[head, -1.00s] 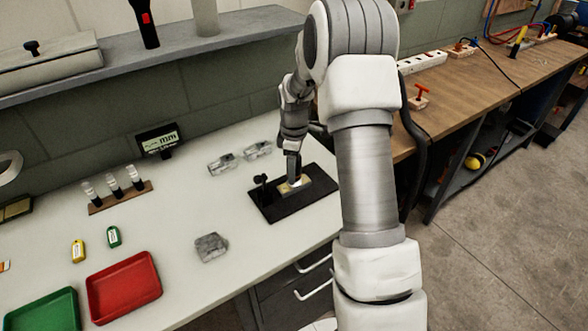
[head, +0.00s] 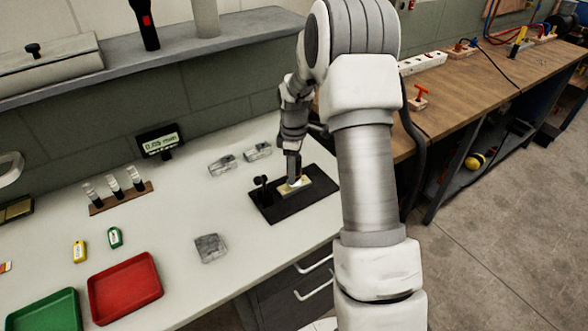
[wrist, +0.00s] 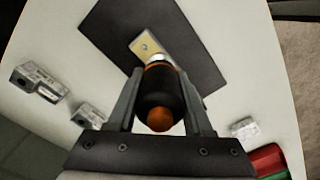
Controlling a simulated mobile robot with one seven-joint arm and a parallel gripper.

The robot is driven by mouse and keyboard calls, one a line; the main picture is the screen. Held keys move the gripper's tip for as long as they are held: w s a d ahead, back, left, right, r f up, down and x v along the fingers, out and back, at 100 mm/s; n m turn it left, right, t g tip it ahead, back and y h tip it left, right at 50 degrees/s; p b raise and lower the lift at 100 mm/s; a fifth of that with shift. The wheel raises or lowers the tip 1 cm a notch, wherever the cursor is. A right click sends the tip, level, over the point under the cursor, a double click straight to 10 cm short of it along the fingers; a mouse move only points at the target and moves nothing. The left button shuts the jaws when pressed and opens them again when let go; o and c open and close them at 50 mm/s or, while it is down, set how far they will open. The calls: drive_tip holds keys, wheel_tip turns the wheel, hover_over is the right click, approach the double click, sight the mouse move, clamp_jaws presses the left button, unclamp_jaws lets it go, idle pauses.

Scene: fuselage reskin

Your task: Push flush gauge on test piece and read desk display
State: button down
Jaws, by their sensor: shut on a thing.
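My gripper (wrist: 159,105) is shut on the flush gauge (wrist: 158,92), a dark cylinder with orange bands and an orange end. The gauge points down at the test piece (wrist: 147,46), a small yellowish plate with a round spot, on a black mat (wrist: 108,25). In the head view my gripper (head: 294,172) is over the test piece (head: 297,185) on the black mat (head: 290,208). The gauge tip seems to meet the plate, but contact is hard to tell. The desk display (head: 160,141) at the back is lit and shows small digits, seemingly 0.05 mm.
A black knob (head: 262,181) stands on the mat's left side. Red (head: 125,287) and green (head: 45,312) trays and a vial rack (head: 121,197) are at left. The table between is clear.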

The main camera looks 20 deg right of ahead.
drive_tip(key=shift+r+p, duration=2.05)
drive_tip(key=shift+r, duration=1.2)
